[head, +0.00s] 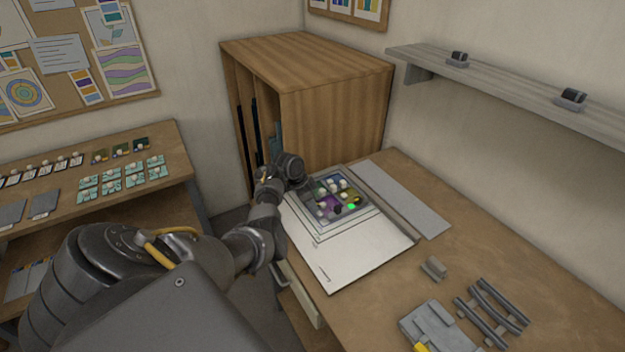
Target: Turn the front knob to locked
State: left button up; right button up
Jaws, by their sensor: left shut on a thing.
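A grey-framed panel (363,211) with green, purple and yellow areas lies on the white board on the table. Several small white and dark round pieces sit on it, with a bright green spot (353,206) near its right front. I cannot tell which piece is the front knob or how it is turned. My left gripper (298,182) is at the panel's back left corner. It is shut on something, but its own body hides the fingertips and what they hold. My right gripper is not in view.
A wooden cabinet (335,115) stands behind the panel, close to my left gripper. Grey rails (492,306) and a grey block (433,268) lie at the right front. A wall shelf (500,85) overhangs the right side. Bare tabletop (480,250) lies right of the board.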

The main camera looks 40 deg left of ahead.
pick_arm(q)
jog(key=m, duration=0.1)
jog(key=m+h, duration=0.1)
jog(key=shift+w+a+f+m+g+b, duration=0.1)
jog(key=shift+w+a+m+g+b, duration=0.1)
jog(key=shift+m+g+b, duration=0.15)
jog(key=shift+a+f+m+g+b, duration=0.1)
jog(key=shift+m+g+b, duration=0.15)
jog(key=shift+m+b, duration=0.6)
jog(key=m+g+h+b, duration=0.1)
jog(key=m+b, duration=0.2)
jog(key=shift+w+f+b, duration=0.1)
jog(key=shift+w+b, duration=0.05)
jog(key=shift+b, duration=0.25)
jog(key=shift+r+m+g+b, duration=0.2)
jog(key=shift+m+g+b, duration=0.1)
jog(key=shift+m+b, duration=0.65)
jog(key=o, duration=1)
jog(key=shift+c, duration=0.2)
jog(key=shift+r, duration=0.1)
jog(key=b+v, duration=0.1)
jog(key=v, duration=0.9)
jog(key=shift+a+r+b, duration=0.25)
jog(key=shift+r+b, duration=0.05)
jog(key=shift+b, duration=0.05)
